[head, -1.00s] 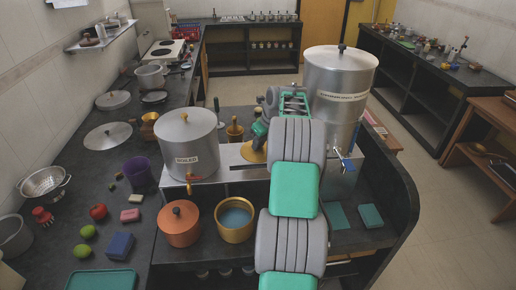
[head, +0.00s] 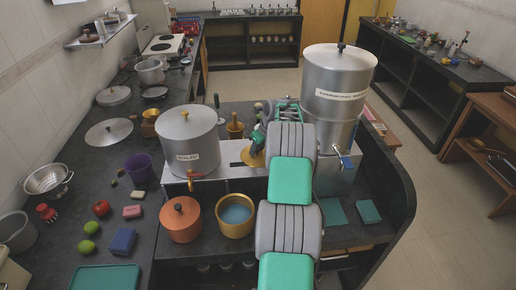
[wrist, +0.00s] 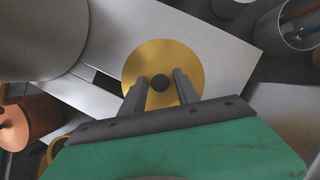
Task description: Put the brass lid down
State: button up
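The brass lid (wrist: 190,58) is a round gold disc with a small dark knob (wrist: 160,83) at its centre. It appears to lie flat over the steel stand's top (wrist: 225,50). In the head view, the lid (head: 253,157) shows partly behind my arm, between the two large steel canisters. My gripper (wrist: 161,76) is above the lid, one finger on each side of the knob. Narrow gaps show between the fingers and the knob, so it looks open. Contact between lid and stand is hard to see. In the head view my gripper (head: 256,146) is partly hidden.
A steel canister (head: 188,140) stands left of the lid, and a taller one (head: 335,85) stands to the right. A copper pot (head: 180,222) and a brass pot of liquid (head: 235,228) stand in front. A brass mortar (head: 235,130) is behind.

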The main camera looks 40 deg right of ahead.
jog(key=shift+o, duration=0.4)
jog(key=shift+s+d+r, duration=0.1)
jog(key=shift+r, duration=0.4)
jog(key=b+v, duration=0.2)
jog(key=v, duration=0.9)
jog(key=a+r+n, duration=0.5)
jog(key=a+n, duration=0.2)
jog(key=a, duration=0.5)
jog(key=a+r+n, duration=0.4)
jog(key=a+n, duration=0.3)
jog(key=a, duration=0.4)
jog(key=s+a+f+n, duration=0.2)
jog(key=s+a+n, duration=0.7)
jog(key=s+n, duration=0.1)
jog(key=s+a+f+n, duration=0.2)
jog(key=s+a+n, duration=0.8)
jog(key=n, duration=0.1)
jog(key=shift+s, duration=0.35)
